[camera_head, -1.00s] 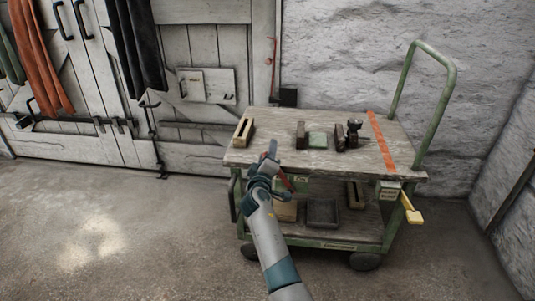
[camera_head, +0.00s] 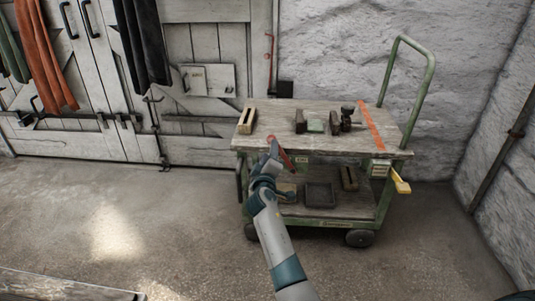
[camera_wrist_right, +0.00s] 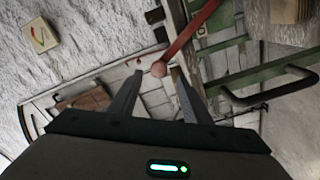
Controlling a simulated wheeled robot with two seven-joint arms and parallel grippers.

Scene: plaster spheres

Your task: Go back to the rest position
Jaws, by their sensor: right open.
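My right gripper (camera_head: 271,150) is in front of the near edge of a green-framed wooden trolley (camera_head: 365,145). In the right wrist view its two fingers (camera_wrist_right: 160,82) stand apart. A red bar with a round end (camera_wrist_right: 160,68) shows beyond the fingertips; it also shows in the head view (camera_head: 284,155) beside the gripper. I cannot tell how far the bar is from the fingers, but nothing is clearly held. My left gripper is out of view.
A dark tray (camera_head: 319,196) sits on the lower shelf. A wooden surface (camera_head: 60,287) enters at lower left. Open floor lies left.

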